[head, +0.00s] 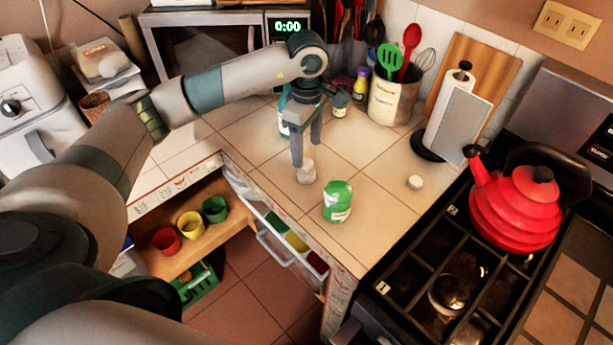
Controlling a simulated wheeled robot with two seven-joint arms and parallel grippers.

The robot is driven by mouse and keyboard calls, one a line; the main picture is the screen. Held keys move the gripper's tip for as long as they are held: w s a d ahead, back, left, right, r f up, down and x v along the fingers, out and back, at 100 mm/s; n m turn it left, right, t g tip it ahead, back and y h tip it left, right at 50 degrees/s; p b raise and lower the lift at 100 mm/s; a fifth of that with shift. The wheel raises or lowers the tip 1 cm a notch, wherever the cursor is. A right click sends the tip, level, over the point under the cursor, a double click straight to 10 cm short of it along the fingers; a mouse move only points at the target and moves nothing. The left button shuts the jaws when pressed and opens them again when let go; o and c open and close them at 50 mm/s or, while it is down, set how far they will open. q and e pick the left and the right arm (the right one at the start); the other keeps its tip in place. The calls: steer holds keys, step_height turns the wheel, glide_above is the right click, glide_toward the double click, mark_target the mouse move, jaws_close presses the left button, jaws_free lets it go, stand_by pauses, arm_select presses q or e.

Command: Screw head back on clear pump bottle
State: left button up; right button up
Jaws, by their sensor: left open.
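My left gripper (307,153) points down over the tiled counter, its two fingers apart. A small whitish piece (306,173) sits just below and beside the nearer fingertip; I cannot tell whether it is the pump head or whether they touch. A bottle with teal and white parts (284,118) stands behind the gripper and is partly hidden by it. I cannot make out for sure which thing is the clear pump bottle. My right gripper is not in view.
A green can (338,203) stands near the counter's front edge. A small white round piece (415,182) lies near the stove, which holds a red kettle (513,205). A utensil crock (391,98) and paper towel holder (458,125) stand behind. An open drawer (278,240) juts out below.

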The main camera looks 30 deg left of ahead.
mark_target(307, 161)
arm_select(q)
steer(key=shift+f, duration=1)
steer(key=shift+s+f+b, duration=0.1)
steer(key=shift+f+b, duration=0.6)
steer(key=shift+f, duration=1.9)
steer(key=c, duration=1.1)
